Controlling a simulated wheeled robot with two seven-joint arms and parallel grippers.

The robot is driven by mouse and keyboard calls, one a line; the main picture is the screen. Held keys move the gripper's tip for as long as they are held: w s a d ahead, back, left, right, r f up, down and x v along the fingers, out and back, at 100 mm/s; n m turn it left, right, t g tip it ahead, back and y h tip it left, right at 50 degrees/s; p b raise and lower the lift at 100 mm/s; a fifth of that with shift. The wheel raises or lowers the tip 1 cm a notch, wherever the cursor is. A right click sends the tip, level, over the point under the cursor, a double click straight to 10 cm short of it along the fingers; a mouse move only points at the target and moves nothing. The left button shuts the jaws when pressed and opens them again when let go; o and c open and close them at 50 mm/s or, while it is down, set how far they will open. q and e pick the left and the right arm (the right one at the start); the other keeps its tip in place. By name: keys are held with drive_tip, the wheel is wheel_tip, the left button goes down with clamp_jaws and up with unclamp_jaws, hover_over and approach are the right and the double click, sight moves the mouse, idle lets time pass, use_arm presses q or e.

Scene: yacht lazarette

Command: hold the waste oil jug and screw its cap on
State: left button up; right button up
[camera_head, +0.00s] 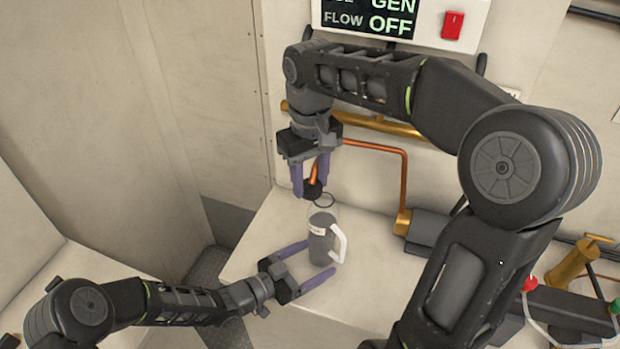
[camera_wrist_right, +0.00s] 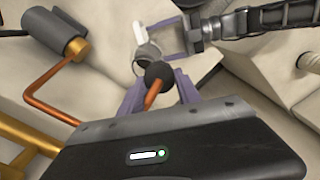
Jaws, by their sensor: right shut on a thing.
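The waste oil jug (camera_head: 320,246), grey and translucent with a white handle and a pale label, stands upright on the bench. Its round open neck shows at the top. In the right wrist view the jug (camera_wrist_right: 148,52) is partly hidden behind the cap. My left gripper (camera_head: 312,263) is open, with its purple fingers spread on either side of the jug's lower body; I cannot tell if they touch it. My right gripper (camera_head: 311,188) is shut on the black cap (camera_head: 312,190), above the neck and apart from it.
A copper pipe (camera_head: 404,180) runs down the wall to a grey cylinder (camera_head: 428,229) with a brass end, right of the jug. A control panel (camera_head: 404,20) hangs above. The bench (camera_head: 376,290) is clear around the jug; a gap lies to its left.

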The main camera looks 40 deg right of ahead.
use_arm(q)
drive_tip(key=shift+d, duration=0.45)
drive_tip(key=shift+c, duration=0.6)
drive_tip(key=shift+f, duration=0.1)
drive_tip(key=c, duration=0.9)
drive_tip(key=o, duration=1.2)
drive_tip(key=shift+o, duration=0.2)
drive_tip(key=shift+a, duration=0.2)
drive_tip(key=shift+a, duration=0.6)
drive_tip(key=shift+d, duration=0.15)
drive_tip(key=shift+d, duration=0.6)
